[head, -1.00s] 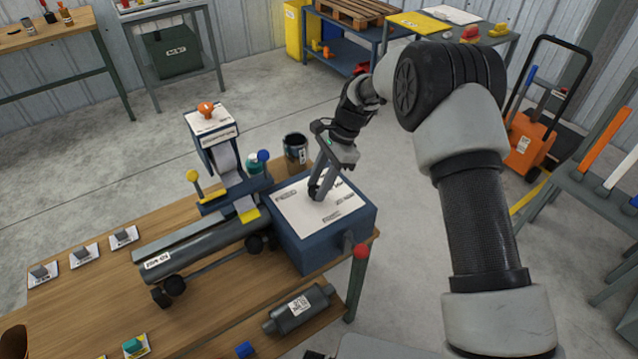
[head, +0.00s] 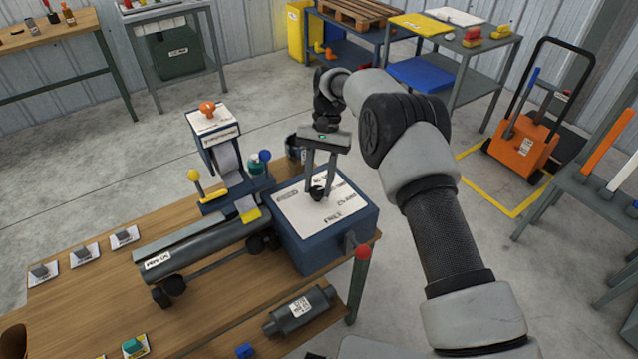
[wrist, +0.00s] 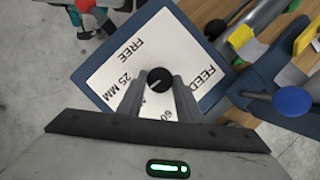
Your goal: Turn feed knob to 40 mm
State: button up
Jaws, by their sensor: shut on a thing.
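The feed knob (wrist: 160,77) is a small black round knob on the white top plate (wrist: 190,55) of a blue box. My gripper (wrist: 159,84) reaches down over the plate, with its two fingers shut on opposite sides of the knob. In the wrist view the plate reads FEED, FREE, 25 MM and a partly hidden 60. A short pale mark on the knob points toward the lower left, near the fingers. No 40 label is readable there. In the head view my gripper (head: 319,188) stands nearly upright over the box (head: 325,241).
The box sits at the right end of a wooden workbench (head: 110,290). A red-knobbed lever (head: 362,252) stands at the box's front right.

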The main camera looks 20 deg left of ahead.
jog(key=shift+n, duration=0.7)
jog(key=o, duration=1)
jog(key=p+v, duration=0.4)
jog(key=v, duration=0.3)
jog(key=shift+w+a+r, duration=0.1)
jog(key=shift+a+r, duration=0.05)
jog(key=shift+r, duration=0.15)
